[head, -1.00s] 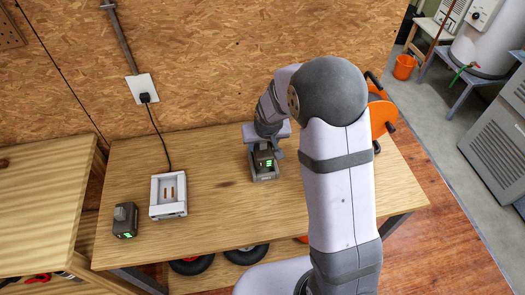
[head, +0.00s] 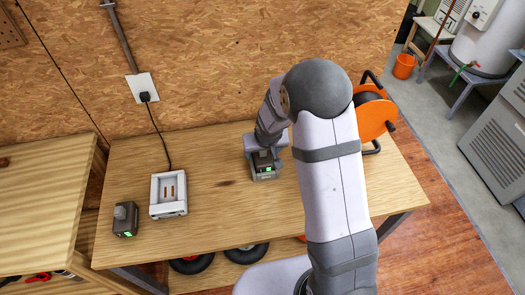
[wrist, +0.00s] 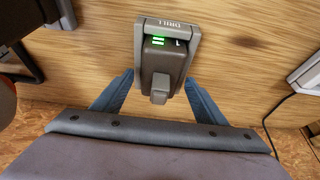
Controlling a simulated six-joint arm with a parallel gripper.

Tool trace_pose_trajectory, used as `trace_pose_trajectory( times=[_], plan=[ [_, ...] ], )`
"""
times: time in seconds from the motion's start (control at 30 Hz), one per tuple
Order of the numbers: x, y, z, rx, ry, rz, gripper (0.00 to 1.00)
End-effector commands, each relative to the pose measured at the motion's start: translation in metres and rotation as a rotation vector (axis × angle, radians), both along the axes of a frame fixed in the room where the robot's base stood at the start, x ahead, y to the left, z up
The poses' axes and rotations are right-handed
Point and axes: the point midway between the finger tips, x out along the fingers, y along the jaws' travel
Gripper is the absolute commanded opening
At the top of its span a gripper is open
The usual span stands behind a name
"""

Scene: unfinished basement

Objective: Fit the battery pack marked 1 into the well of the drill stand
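The battery pack marked 1 (wrist: 163,62) is dark grey with green lights and a grey tab. In the wrist view it sits inside the walls of the grey drill stand (wrist: 169,25), which is labelled DRILL. In the head view the pack (head: 262,158) and the stand (head: 264,176) are mid-table, partly covered by my arm. My gripper (wrist: 159,78) has its blue fingers spread, one on each side of the pack's tab end, with nothing clamped between them. How deep the pack sits is hard to tell.
A white charger (head: 182,208) with a cord to the wall outlet stands left on the table (head: 215,222). A second dark pack (head: 124,222) with a green light stands farther left. An orange cable reel (head: 374,118) is at the right. The table between charger and stand is clear.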

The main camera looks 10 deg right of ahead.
Motion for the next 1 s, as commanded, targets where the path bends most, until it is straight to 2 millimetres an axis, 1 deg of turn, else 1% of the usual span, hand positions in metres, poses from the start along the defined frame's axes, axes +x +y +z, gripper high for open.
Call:
trace_pose_trajectory(
  times=[0.27, 0.47, 0.67, 1.0],
  plan=[
    [0.000, 0.000, 0.000, 0.000, 0.001, 0.000, 0.65],
    [-0.001, 0.000, 0.007, 0.000, -0.001, 0.000, 0.65],
    [-0.009, 0.000, 0.027, 0.000, -0.004, 0.000, 0.65],
    [-0.029, 0.000, 0.076, 0.000, -0.004, 0.000, 0.65]
  ],
)
